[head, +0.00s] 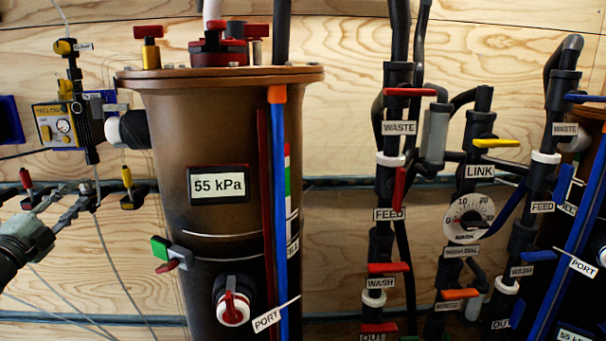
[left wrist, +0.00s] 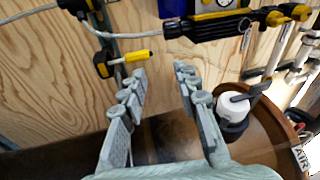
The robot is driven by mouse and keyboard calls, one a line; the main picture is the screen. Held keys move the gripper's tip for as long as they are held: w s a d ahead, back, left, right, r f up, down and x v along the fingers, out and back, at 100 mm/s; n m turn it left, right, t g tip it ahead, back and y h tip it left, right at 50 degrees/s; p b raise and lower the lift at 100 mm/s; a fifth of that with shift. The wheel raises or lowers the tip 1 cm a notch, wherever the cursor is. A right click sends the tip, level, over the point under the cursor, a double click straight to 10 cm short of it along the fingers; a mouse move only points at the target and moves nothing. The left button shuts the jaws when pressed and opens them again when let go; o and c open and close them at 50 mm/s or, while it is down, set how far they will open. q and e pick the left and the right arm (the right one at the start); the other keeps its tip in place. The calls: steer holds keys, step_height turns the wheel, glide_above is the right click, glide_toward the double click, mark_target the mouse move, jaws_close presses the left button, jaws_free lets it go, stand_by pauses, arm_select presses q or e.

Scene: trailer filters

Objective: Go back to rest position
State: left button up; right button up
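My left gripper (head: 62,202) is at the left edge of the head view, left of the big brown filter tank (head: 215,120). In the left wrist view its two fingers (left wrist: 160,76) stand apart with only plywood and the brown tank surface visible between them. It is open and holds nothing. A yellow-handled valve (left wrist: 136,56) is just beyond the left finger there, seemingly apart from it. My right gripper is in neither view.
A yellow gauge box (head: 60,125) hangs on the plywood wall above the gripper. Valve pipes with red, yellow and orange handles, such as the yellow LINK handle (head: 496,143), fill the right. A white-capped fitting (left wrist: 232,108) is right of the fingers.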

arm_select(q)
steer(key=s+a+f+n+g+y, duration=0.4)
steer(key=a+f+n+g+y, duration=0.25)
steer(key=a+n, duration=0.2)
steer(key=s+a+f+n+g+y, duration=0.4)
steer(key=a+f+n+g+y, duration=0.1)
steer(key=a+f+n, duration=0.3)
steer(key=s+d+f+g+h, duration=0.1)
steer(key=s+d+f, duration=0.3)
steer(key=f, duration=0.5)
steer(key=s+d+f+g+h, duration=0.1)
steer(key=s+d+f+h, duration=0.15)
steer(key=d+f, duration=0.5)
steer(key=s+d+f+g+h, duration=0.1)
steer(key=s+d+f, duration=0.3)
steer(key=f, duration=0.7)
steer(key=s+d+f+g+h, duration=0.2)
steer(key=s+d+f, duration=0.7)
steer(key=s+d, duration=0.2)
steer(key=s+d+f+g+h, duration=0.1)
steer(key=s+d+f+h, duration=0.1)
steer(key=s+d+f, duration=0.7)
steer(key=s+d, duration=0.3)
steer(key=shift+d+f+g, duration=0.15)
steer(key=shift+d+g, duration=0.15)
steer(key=shift+g, duration=0.05)
steer(key=shift+s, duration=0.1)
